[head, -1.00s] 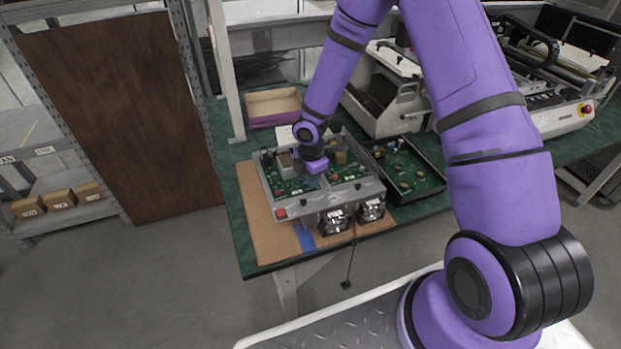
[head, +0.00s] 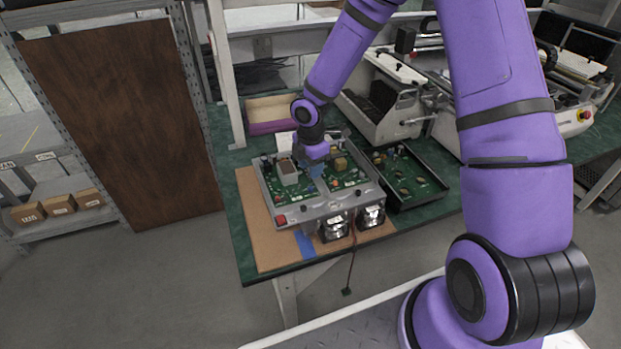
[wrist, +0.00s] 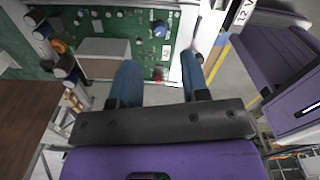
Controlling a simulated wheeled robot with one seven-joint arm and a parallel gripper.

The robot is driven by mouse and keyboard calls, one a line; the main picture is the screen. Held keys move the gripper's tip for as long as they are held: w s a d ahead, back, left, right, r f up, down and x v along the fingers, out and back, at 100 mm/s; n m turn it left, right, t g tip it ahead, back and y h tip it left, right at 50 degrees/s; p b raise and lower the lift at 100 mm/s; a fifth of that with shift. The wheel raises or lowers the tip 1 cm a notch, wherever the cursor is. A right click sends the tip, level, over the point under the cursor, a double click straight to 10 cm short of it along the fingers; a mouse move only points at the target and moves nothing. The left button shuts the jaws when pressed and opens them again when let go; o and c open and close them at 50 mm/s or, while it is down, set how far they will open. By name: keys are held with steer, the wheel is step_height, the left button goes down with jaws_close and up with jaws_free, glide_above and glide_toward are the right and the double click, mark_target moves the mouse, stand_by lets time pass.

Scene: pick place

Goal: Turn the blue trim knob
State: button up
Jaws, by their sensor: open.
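An open electronics chassis (head: 345,207) with green circuit boards lies on the bench; its board also fills the top of the wrist view (wrist: 118,22). My gripper (head: 317,169) is over the middle of the chassis, between a silver box (head: 287,174) and a yellowish block (head: 341,162). In the wrist view my gripper (wrist: 160,66) has its two blue fingers apart, with nothing seen between them. The fingers and wrist hide part of the board.
The chassis rests on a brown mat (head: 262,238) near the bench's front edge. A dark tray (head: 408,178) of parts lies close on its right. An open box (head: 272,112) and a white machine (head: 385,100) stand behind.

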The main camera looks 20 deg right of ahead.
steer(key=shift+r, duration=1.85)
steer(key=s+d+r+m+t+h, duration=0.15)
steer(key=s+r+m, duration=0.25)
steer(key=r, duration=0.4)
steer(key=s+d+r+m, duration=0.2)
steer(key=s+r+m, duration=0.1)
steer(key=r, duration=0.4)
steer(key=s+d+r+m+t+h, duration=0.15)
steer(key=s+r+m, duration=0.25)
steer(key=r, duration=0.4)
steer(key=s+d+r+m+t+y, duration=0.1)
steer(key=s+r+m, duration=0.3)
steer(key=s, duration=0.5)
steer(key=s+d+r+m+t+y, duration=0.1)
steer(key=s+r+m+y, duration=0.1)
steer(key=s+r+m, duration=0.3)
steer(key=s+m, duration=0.1)
steer(key=s, duration=0.3)
steer(key=shift+s+r, duration=0.15)
steer(key=shift+r, duration=0.15)
